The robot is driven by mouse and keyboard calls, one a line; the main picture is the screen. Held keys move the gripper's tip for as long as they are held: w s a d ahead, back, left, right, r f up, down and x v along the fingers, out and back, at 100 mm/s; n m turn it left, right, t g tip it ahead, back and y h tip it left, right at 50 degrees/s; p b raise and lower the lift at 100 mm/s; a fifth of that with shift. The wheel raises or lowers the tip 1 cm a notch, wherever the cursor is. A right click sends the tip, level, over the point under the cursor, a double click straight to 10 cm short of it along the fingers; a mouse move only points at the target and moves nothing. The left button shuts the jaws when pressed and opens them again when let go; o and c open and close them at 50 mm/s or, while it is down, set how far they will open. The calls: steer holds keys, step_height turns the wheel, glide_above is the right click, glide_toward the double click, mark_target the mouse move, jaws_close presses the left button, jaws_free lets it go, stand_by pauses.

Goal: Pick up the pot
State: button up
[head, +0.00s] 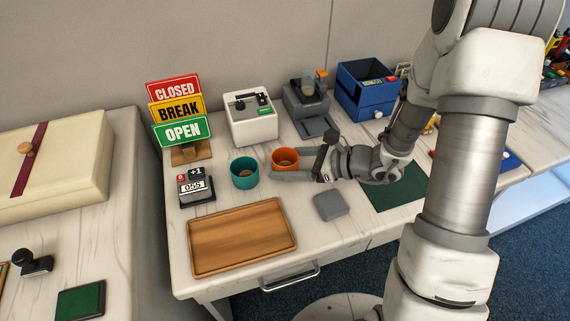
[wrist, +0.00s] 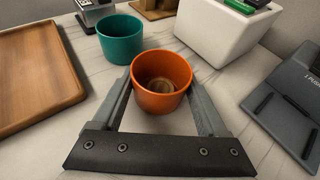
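An orange pot (head: 285,159) stands upright on the white marbled table, with something brownish inside its bottom. A teal pot (head: 244,173) stands just left of it. My gripper (head: 297,165) is low over the table, reaching in from the right. In the wrist view the orange pot (wrist: 160,82) is between the two grey fingers of my gripper (wrist: 160,100), one on each side. The fingers are apart, with gaps showing beside the pot's lower part. The far fingertips are partly hidden behind the pot. The teal pot (wrist: 121,40) is outside the left finger.
A wooden tray (head: 243,238) lies in front of the pots. A grey block (head: 330,205) sits near my gripper. A white box-shaped device (head: 250,119), a grey machine (head: 307,104) and a blue drawer box (head: 366,90) stand behind. A sign stand (head: 180,112) and a counter (head: 196,187) are at left.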

steer(key=c, duration=0.8)
steer(key=shift+o, duration=0.2)
steer(key=shift+r, duration=0.15)
